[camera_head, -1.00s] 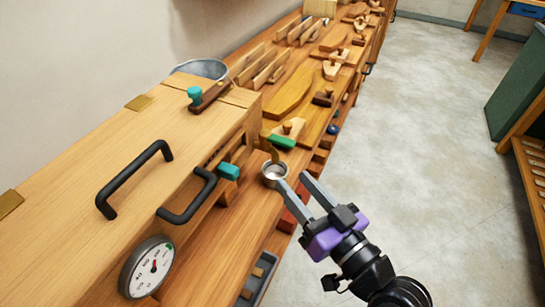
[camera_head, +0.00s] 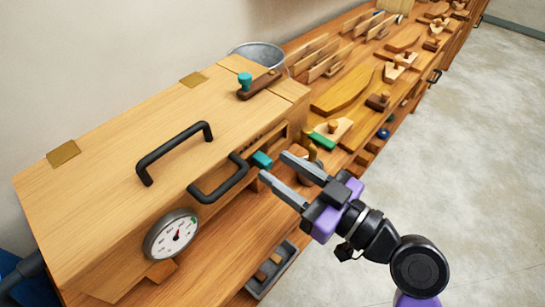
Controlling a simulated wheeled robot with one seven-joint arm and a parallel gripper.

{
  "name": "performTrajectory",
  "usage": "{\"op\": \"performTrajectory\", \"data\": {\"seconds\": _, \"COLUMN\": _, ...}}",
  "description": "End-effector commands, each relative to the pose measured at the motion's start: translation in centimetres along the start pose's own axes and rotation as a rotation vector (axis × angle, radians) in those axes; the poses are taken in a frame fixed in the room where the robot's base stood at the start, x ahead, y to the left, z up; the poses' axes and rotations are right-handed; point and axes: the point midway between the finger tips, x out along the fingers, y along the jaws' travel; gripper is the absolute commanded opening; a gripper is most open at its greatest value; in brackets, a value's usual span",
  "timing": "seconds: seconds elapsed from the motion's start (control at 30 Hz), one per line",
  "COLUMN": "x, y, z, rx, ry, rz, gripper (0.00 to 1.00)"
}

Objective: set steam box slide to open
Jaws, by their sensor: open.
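The steam box (camera_head: 110,150) is a long light-wood box on the bench, with black handles and a round dial gauge (camera_head: 172,236). A teal block (camera_head: 262,160) sticks out of its front face near the right end, beside a slot. A second teal knob (camera_head: 245,80) stands on a dark wooden bar on the lid. I cannot tell from the markings which one is the slide. My gripper (camera_head: 274,166) is open and empty, its fingertips close to the front teal block. I cannot tell whether they touch it. The right fingertip partly hides the area behind.
A black front handle (camera_head: 218,180) juts out just left of my gripper. A brass-coloured piece and a metal cup (camera_head: 311,152) are close behind my fingers. A dark tray (camera_head: 271,272) lies below. Wooden parts and planes crowd the bench to the right; the floor beyond is clear.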

Motion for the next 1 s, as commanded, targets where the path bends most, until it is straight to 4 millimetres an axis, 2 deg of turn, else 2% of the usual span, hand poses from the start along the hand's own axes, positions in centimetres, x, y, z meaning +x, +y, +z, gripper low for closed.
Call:
{"op": "performTrajectory", "data": {"seconds": 0.03, "x": 0.8, "y": -0.1, "z": -0.2, "rx": 0.0, "ry": 0.001, "rz": -0.002, "gripper": 0.42}}
{"op": "performTrajectory", "data": {"seconds": 0.2, "x": 2.4, "y": 0.0, "z": -0.1, "rx": 0.001, "ry": 0.001, "rz": 0.0, "gripper": 0.42}}
{"op": "performTrajectory", "data": {"seconds": 0.53, "x": 2.9, "y": 0.0, "z": 0.0, "rx": 0.001, "ry": 0.0, "rz": 0.001, "gripper": 0.42}}
{"op": "performTrajectory", "data": {"seconds": 0.57, "x": 2.8, "y": 0.0, "z": 0.0, "rx": 0.001, "ry": 0.0, "rz": 0.001, "gripper": 0.4}}
{"op": "performTrajectory", "data": {"seconds": 0.77, "x": 2.8, "y": 0.0, "z": 0.0, "rx": 0.001, "ry": 0.0, "rz": 0.002, "gripper": 0.01}}
{"op": "performTrajectory", "data": {"seconds": 1.0, "x": 2.8, "y": 0.0, "z": 0.0, "rx": 0.001, "ry": 0.0, "rz": 0.002, "gripper": 0.0}}
